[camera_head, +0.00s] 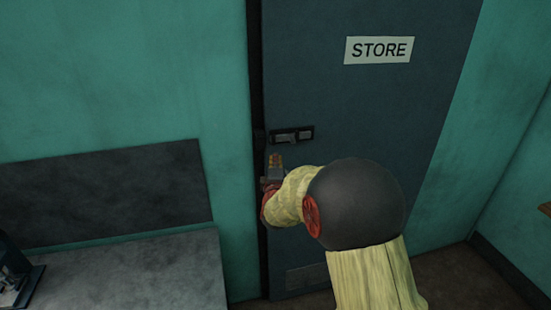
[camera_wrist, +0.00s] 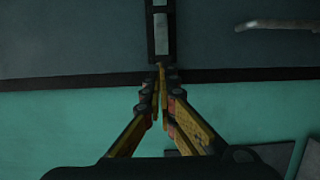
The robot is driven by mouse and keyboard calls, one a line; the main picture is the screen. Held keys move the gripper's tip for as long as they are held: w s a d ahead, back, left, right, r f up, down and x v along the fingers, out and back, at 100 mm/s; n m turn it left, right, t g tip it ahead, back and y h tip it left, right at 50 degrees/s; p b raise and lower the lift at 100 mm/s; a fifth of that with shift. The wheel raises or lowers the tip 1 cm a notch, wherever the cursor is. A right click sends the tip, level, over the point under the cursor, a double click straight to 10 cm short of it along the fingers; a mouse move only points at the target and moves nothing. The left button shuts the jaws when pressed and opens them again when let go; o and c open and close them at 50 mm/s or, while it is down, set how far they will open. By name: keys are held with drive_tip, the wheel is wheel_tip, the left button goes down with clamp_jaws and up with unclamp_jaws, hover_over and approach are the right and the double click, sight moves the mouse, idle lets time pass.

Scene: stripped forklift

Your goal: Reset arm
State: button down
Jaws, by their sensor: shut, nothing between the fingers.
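My gripper (camera_head: 273,160) is in front of the left edge of a dark store door, just below a metal latch (camera_head: 291,136). In the wrist view my gripper (camera_wrist: 160,72) has its yellow and black fingers closed together, with nothing between them. Their tips lie near the dark door edge and a black fitting with a pale plate (camera_wrist: 160,35). I cannot tell whether the tips touch it. My yellow-green arm covers the lower part of the door in the head view.
The dark door (camera_head: 340,100) bears a STORE sign (camera_head: 379,50) and stands in a teal wall (camera_head: 120,80). A grey bench (camera_head: 140,275) with a dark backboard (camera_head: 110,195) is at left. A dark device (camera_head: 14,275) stands on its left end. Some floor (camera_head: 455,275) shows clear at lower right.

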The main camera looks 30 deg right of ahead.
idle(0.4)
drive_tip(key=s+a+f+m+g+y, duration=0.1)
drive_tip(key=a+f+m+g+y, duration=0.1)
drive_tip(key=f, duration=0.4)
drive_tip(key=s+a+f+m+g+y, duration=0.1)
drive_tip(key=a+f+m+y, duration=0.15)
drive_tip(key=f, duration=0.35)
drive_tip(key=s+a+f+m+g+y, duration=0.3)
drive_tip(key=s+a+f+m+g, duration=0.1)
drive_tip(key=s+a, duration=0.4)
drive_tip(key=s+a+r+m+g+b, duration=0.1)
drive_tip(key=s+a+r+b, duration=0.1)
drive_tip(key=s, duration=0.8)
drive_tip(key=s+a+r+m+g+y+b, duration=0.1)
drive_tip(key=s+a+r+b, duration=0.2)
drive_tip(key=s, duration=0.7)
drive_tip(key=s+a+r+m+g+b, duration=0.1)
drive_tip(key=s+a+b, duration=0.3)
drive_tip(key=s, duration=0.7)
drive_tip(key=shift+a+r+m, duration=0.35)
drive_tip(key=shift+a+r, duration=0.35)
drive_tip(key=shift+a, duration=0.35)
